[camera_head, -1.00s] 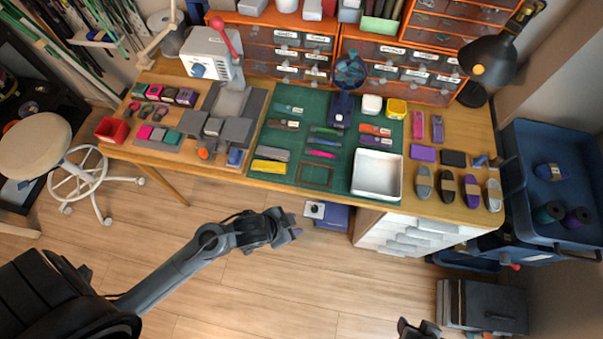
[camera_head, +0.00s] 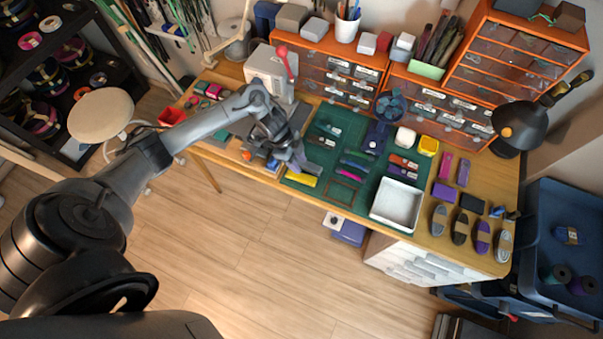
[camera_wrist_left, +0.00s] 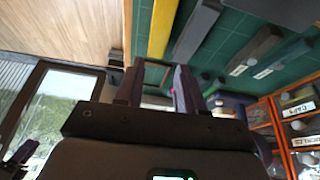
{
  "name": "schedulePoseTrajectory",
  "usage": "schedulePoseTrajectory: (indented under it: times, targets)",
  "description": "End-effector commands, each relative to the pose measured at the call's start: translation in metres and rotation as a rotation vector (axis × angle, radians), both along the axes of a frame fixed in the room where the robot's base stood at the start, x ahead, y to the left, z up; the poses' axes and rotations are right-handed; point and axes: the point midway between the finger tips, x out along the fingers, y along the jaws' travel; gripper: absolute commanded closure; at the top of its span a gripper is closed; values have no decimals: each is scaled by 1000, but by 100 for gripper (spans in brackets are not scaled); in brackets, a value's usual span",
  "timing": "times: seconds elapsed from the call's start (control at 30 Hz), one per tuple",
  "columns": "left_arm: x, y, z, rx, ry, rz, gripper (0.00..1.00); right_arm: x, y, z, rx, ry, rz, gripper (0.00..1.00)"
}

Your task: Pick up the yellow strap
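The yellow strap (camera_head: 301,179) lies flat at the front left edge of the green cutting mat (camera_head: 338,128), beside a grey strap (camera_head: 313,169). It also shows in the left wrist view (camera_wrist_left: 162,28), beyond the fingers. My left gripper (camera_head: 298,162) is over the front left of the mat, close to the yellow and grey straps. In the left wrist view its fingers (camera_wrist_left: 157,88) are apart with nothing held between them. The exact height above the straps cannot be told. My right gripper is not in view.
A brown rectangular frame (camera_head: 342,192) and purple and magenta straps lie to the right on the mat. A white tray (camera_head: 396,205) stands farther right. Orange drawer units (camera_head: 435,105) line the back. A white machine (camera_head: 270,72) stands behind my left arm.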

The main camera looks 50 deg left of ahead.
Motion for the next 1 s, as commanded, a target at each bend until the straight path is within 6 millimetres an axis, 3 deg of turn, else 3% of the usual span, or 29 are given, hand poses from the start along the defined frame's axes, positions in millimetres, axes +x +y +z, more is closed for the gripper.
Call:
schedulePoseTrajectory:
  times: [0.2, 0.47, 0.8, 1.0]
  targets:
    - [4, -11, -29, -2, 1, -2, 62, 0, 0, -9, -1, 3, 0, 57]
    - [6, -16, -42, -1, 0, -1, 62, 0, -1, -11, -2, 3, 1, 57]
    - [10, -29, -80, -1, -1, -1, 62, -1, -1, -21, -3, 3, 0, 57]
    - [11, -32, -85, 1, -2, -1, 62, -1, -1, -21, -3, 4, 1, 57]
